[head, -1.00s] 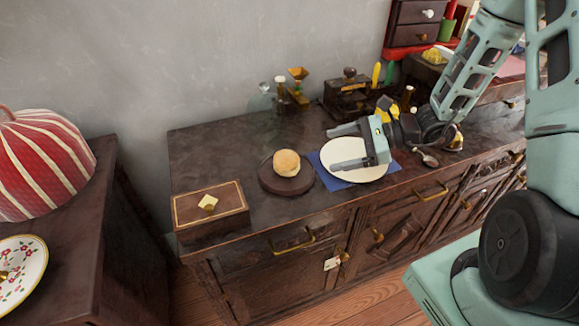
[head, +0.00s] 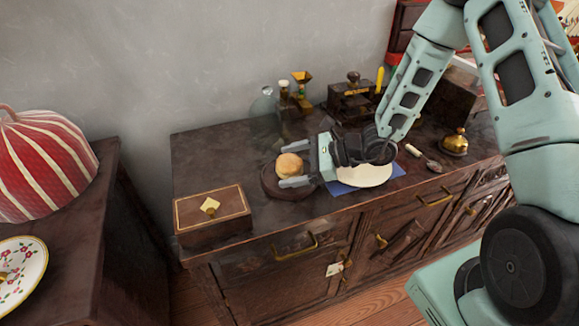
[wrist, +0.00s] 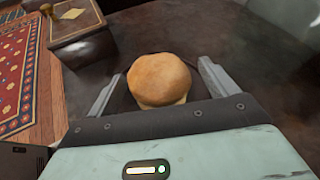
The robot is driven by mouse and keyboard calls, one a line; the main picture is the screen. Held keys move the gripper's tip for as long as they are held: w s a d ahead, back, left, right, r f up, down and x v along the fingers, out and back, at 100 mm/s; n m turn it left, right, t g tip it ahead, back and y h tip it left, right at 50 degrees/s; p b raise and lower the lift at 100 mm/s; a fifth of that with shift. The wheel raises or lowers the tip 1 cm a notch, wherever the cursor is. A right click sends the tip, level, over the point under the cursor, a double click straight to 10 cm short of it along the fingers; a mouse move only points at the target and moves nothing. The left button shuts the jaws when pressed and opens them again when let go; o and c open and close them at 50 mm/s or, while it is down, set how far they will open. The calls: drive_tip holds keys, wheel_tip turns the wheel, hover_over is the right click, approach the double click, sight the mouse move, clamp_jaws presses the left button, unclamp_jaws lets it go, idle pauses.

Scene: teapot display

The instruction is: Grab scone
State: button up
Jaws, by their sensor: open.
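The scone (head: 289,166) is round and golden brown, on a dark round board (head: 270,184) on top of the cabinet. My gripper (head: 288,168) is open, with its fingers reaching left around the scone. In the wrist view the scone (wrist: 159,79) sits between the two open fingers, with gaps visible on both sides. Its near lower part is partly hidden by my gripper body. I cannot tell whether the fingers are low enough to be level with its middle.
A wooden box (head: 212,215) with a pale yellow piece on top stands left of the board. A white plate (head: 366,176) on a blue napkin (head: 397,170) lies right, under my wrist. Bottles, a brass-topped grinder (head: 301,84) and a brass bell (head: 455,142) stand behind and right.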

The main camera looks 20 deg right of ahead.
drive_tip(key=c, duration=1.1)
drive_tip(key=shift+o, duration=0.2)
drive_tip(key=shift+r, duration=0.15)
